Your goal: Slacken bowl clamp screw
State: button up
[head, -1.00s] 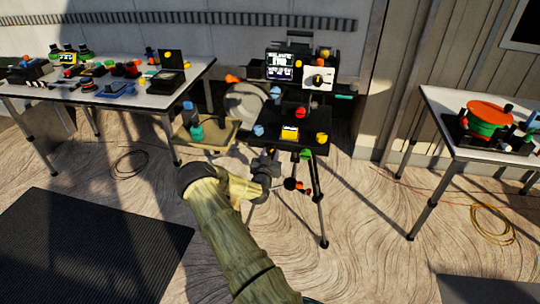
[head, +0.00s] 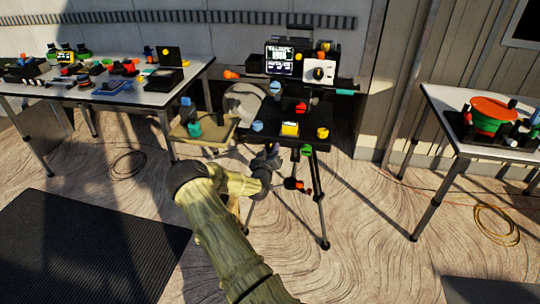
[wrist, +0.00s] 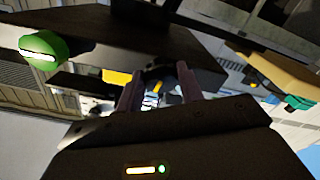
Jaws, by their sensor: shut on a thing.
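The cart's black top (head: 268,135) stands on tripod legs and carries several coloured knobs. A green knob (head: 306,150) hangs under its right part and probably shows as the green knob (wrist: 42,48) in the wrist view. My gripper (wrist: 158,82) is under the top, its two purplish fingers shut on a dark rounded piece (wrist: 157,68), apparently the bowl clamp screw. The fingers largely cover it, so I cannot see its thread or how loose it is. In the head view my arm and the top hide most of the grip.
An orange-tipped handle (head: 297,184) sticks out to the right below the top. A tan tray (head: 215,132) is on the left. A monitor (head: 281,60) is at the back. Tables stand at the left (head: 140,93) and right (head: 440,105).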

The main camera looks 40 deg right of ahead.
jog(key=shift+n+b, duration=0.55)
jog(key=shift+n, duration=0.55)
jog(key=o, duration=1)
jog(key=v, duration=1.7)
jog(key=shift+a, duration=0.25)
jog(key=shift+s, duration=0.1)
